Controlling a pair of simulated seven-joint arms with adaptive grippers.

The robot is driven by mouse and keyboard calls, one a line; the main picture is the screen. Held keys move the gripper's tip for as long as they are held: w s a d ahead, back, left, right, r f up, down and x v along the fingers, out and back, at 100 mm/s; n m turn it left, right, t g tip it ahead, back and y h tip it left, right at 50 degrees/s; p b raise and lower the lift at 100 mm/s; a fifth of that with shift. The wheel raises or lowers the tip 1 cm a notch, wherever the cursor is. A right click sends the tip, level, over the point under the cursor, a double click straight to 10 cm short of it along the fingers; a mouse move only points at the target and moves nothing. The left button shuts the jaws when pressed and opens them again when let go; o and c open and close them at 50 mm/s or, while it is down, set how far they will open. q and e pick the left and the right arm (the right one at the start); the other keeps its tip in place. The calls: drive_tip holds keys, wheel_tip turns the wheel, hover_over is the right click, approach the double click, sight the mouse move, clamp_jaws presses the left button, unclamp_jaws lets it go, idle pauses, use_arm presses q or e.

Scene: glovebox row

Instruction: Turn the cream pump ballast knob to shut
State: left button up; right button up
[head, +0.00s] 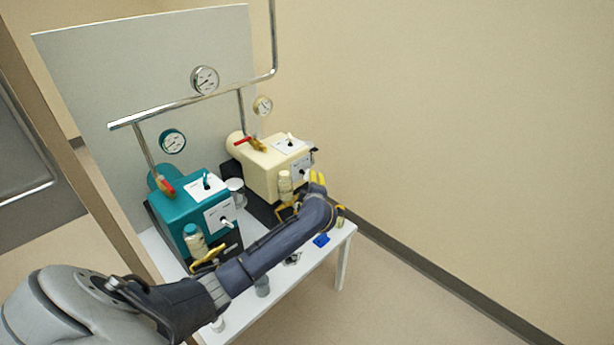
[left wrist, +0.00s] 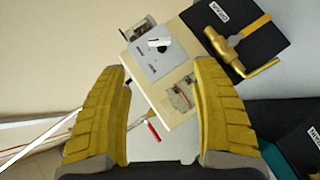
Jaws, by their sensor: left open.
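The cream pump (head: 262,172) stands on the white table behind the teal pump. In the left wrist view, its grey plate (left wrist: 153,65) carries a knob (left wrist: 158,45) with a white pointer and a dark part. The plate's lettering is too small to read. My left gripper (head: 317,180) is at the front face of the cream pump and hides part of it in the head view. In the left wrist view its yellow fingers (left wrist: 162,110) are wide apart with nothing gripped. The knob shows beyond the fingertips, apart from them. My right gripper is not in view.
The teal pump (head: 183,222) stands nearer, beside my left forearm. A brass valve with a yellow handle (left wrist: 250,28) sits beside the cream pump's plate. A red-handled valve (head: 243,141), pipes and gauges (head: 204,80) are behind. Small items, one blue (head: 321,240), lie on the table (head: 340,262).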

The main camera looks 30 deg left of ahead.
sight(308, 176)
use_arm(q)
drive_tip(key=x, duration=1.4)
drive_tip(key=shift+w+a, duration=0.1)
drive_tip(key=shift+w, duration=0.15)
drive_tip(key=shift+f, duration=0.1)
drive_tip(key=c, duration=1.3)
